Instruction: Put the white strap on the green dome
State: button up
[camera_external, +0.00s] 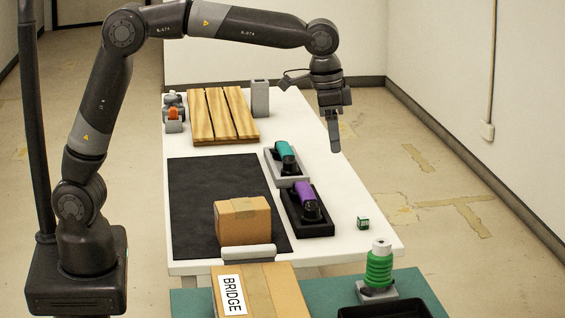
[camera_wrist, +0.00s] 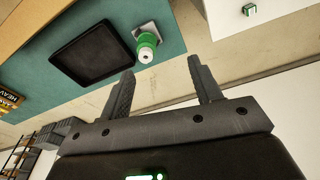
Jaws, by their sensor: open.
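A green ribbed, rounded piece with a white top (camera_external: 379,268) stands upright on a pale square base on the teal surface at the front right; it is the only dome-like green thing I see. It also shows in the wrist view (camera_wrist: 146,42), beyond the fingertips. I cannot make out a white strap for certain; a pale grey-white band-like piece (camera_external: 248,252) lies at the table's front edge between two boxes. My gripper (camera_external: 334,145) hangs over the table's right edge, well behind the green piece. In the wrist view my gripper (camera_wrist: 164,84) is open, with nothing between its fingers.
A teal handset (camera_external: 285,151) and a purple handset (camera_external: 306,194) rest in cradles. A small green cube (camera_external: 363,223) sits at the table's right. A cardboard box (camera_external: 242,220) stands on the black mat (camera_external: 205,190). A black tray (camera_wrist: 92,53) lies beside the green piece.

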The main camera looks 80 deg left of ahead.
jog(key=s+a+r+t, duration=0.1)
jog(key=s+a+r, duration=0.3)
jog(key=s, duration=0.5)
jog(key=s+a+f+t, duration=0.1)
jog(key=s+a+f, duration=0.1)
jog(key=s, duration=0.6)
jog(key=s+a+f+n+t, duration=0.1)
jog(key=s+a+f, duration=0.2)
jog(key=s, duration=0.5)
jog(key=s+a+f+n+t, duration=0.1)
jog(key=s+a+f, duration=0.2)
jog(key=s, duration=0.4)
jog(key=shift+s+a+f, duration=0.2)
jog(key=shift+s+a, duration=0.15)
jog(key=shift+s, duration=0.05)
